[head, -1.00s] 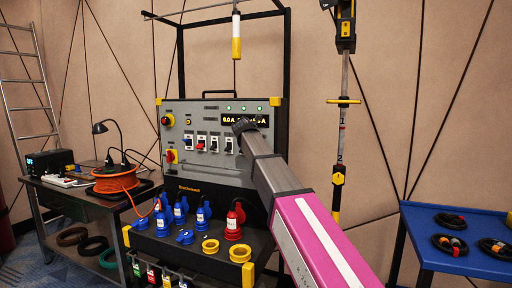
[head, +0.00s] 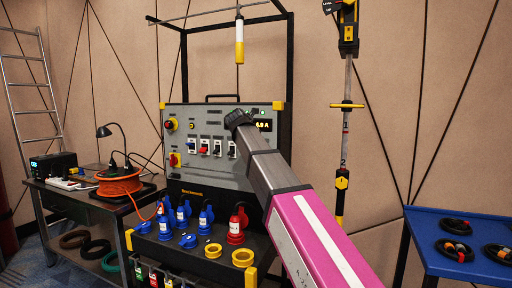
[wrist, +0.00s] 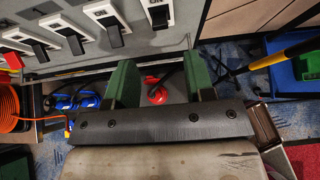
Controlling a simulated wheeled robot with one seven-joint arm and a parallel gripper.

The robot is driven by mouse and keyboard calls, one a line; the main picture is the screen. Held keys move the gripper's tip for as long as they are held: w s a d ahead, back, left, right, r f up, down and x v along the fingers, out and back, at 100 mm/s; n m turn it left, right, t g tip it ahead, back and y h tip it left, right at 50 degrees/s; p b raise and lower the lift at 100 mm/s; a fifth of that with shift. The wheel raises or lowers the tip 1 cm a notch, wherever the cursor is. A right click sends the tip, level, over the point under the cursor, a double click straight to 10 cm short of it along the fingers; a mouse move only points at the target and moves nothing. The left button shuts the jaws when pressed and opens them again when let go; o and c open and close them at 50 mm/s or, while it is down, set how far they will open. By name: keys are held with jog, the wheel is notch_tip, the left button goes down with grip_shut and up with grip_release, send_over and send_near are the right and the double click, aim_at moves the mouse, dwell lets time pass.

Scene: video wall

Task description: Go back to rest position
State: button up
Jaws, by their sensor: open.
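My gripper (wrist: 160,84) shows in the wrist view as two green fingers set wide apart, with nothing held between them. In the head view my gripper (head: 237,118) is in front of the upper right of the grey control panel (head: 183,143), covering part of its lit display (head: 264,125); its fingers are hard to make out there. A row of switches (head: 217,147) sits below and left of it. In the wrist view the switches (wrist: 111,29) lie beyond the fingers, apart from them.
Blue plugs (head: 204,219), a red plug (head: 236,226) and yellow rings (head: 243,257) stand on the ledge below the panel. An orange cable reel (head: 119,184) is on the left bench. A yellow-black pole (head: 345,150) hangs right. A blue table (head: 425,228) holds coiled cables.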

jog(key=shift+v, duration=0.9)
jog(key=s+d+f+m+g, duration=0.2)
jog(key=d+f+m, duration=0.3)
jog(key=f, duration=0.7)
jog(key=s+d+f+m+g+y, duration=0.15)
jog(key=d+f+m, duration=0.35)
jog(key=f, duration=0.6)
jog(key=s+d+f+m+g+h, duration=0.15)
jog(key=d+f+m, duration=0.35)
jog(key=f, duration=0.7)
jog(key=s+d+f+m+g+y, duration=0.2)
jog(key=s+d+f+m, duration=0.3)
jog(key=s+f+m, duration=0.3)
jog(key=s+d+f+m+g+y, duration=0.1)
jog(key=s+d+f+m+g, duration=0.2)
jog(key=s+d+f+m, duration=0.3)
jog(key=s+f+m, duration=0.3)
jog(key=s+f, duration=0.3)
jog(key=f, duration=0.3)
jog(key=shift+s+d+f+g+y, duration=0.25)
jog(key=shift+s+g+y, duration=0.05)
jog(key=shift+s+y, duration=0.1)
